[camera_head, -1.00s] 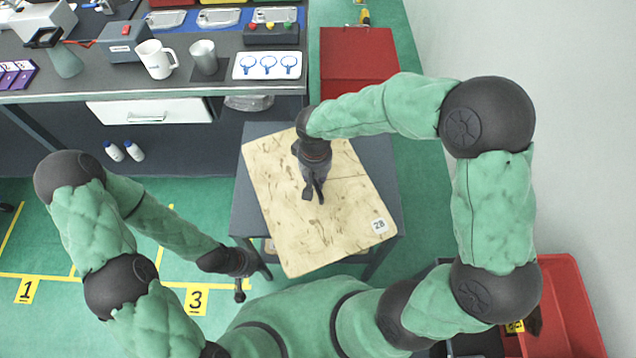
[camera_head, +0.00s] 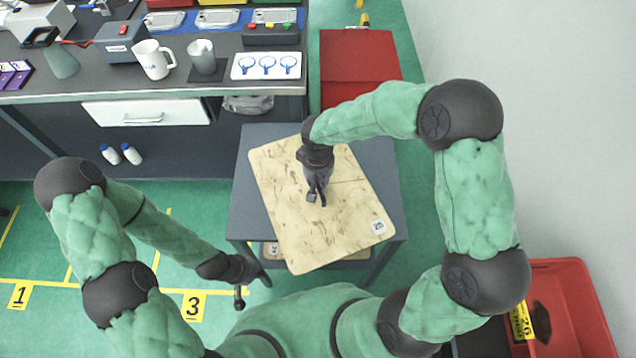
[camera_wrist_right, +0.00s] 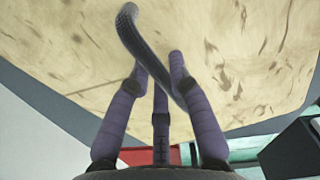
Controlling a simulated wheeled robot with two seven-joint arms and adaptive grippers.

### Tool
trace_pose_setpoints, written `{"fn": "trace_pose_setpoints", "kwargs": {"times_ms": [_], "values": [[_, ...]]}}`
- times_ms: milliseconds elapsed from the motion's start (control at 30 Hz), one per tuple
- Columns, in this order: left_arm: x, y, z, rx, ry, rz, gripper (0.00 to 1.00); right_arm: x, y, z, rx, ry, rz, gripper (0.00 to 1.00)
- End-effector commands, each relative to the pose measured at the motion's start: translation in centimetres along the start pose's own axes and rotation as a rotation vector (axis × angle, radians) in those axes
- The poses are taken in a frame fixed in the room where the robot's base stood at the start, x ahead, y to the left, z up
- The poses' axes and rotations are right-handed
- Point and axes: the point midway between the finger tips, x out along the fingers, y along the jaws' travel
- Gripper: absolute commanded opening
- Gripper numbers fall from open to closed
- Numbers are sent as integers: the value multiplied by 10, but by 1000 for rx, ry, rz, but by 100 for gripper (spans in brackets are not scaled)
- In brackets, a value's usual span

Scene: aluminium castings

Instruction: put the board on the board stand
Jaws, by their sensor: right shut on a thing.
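The board (camera_head: 345,225) is a pale, scuffed wooden panel with a small numbered label. It lies flat over the grey stand (camera_head: 244,215), turned at an angle, with its near edge past the stand's front edge. I cannot tell whether it touches the top. My right gripper (camera_head: 316,198) is above the board's middle, shut on its dark curved handle (camera_wrist_right: 135,35), which shows between the fingers in the right wrist view. The board's face (camera_wrist_right: 220,60) fills most of that view. My left gripper (camera_head: 253,288) is empty and open, left of the stand's front, low over the floor.
A workbench (camera_head: 200,92) with a mug (camera_head: 153,59), a cup and trays runs along the back left. A red box (camera_head: 358,65) stands behind the stand. A red bin (camera_head: 570,305) is at the lower right. Green floor is free at the left.

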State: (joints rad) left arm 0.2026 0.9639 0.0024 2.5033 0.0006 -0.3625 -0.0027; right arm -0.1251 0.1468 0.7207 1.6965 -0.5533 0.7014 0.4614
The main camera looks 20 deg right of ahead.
Motion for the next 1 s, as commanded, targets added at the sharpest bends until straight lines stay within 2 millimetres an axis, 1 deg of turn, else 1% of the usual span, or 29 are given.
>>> {"fn": "trace_pose_setpoints", "kwargs": {"times_ms": [133,167,200,233,267,533,667,767,1000], "values": [[2,-1,0,0,0,0,0,2,0,-1,1,3,0,0],[2,-1,0,0,0,0,0,3,0,0,0,0,0,23],[2,-1,0,0,0,0,0,2,0,0,0,0,0,34],[2,-1,0,0,0,0,0,2,0,0,0,0,0,43],[2,-1,0,0,0,0,0,2,0,0,0,0,0,44],[2,0,0,0,0,0,0,2,0,0,0,0,0,44],[-2,1,0,0,0,0,0,-2,0,0,0,1,0,44],[-6,2,0,0,0,0,0,-15,0,-1,0,4,0,44],[-24,9,1,0,0,0,0,-63,0,-1,0,3,0,44]]}}
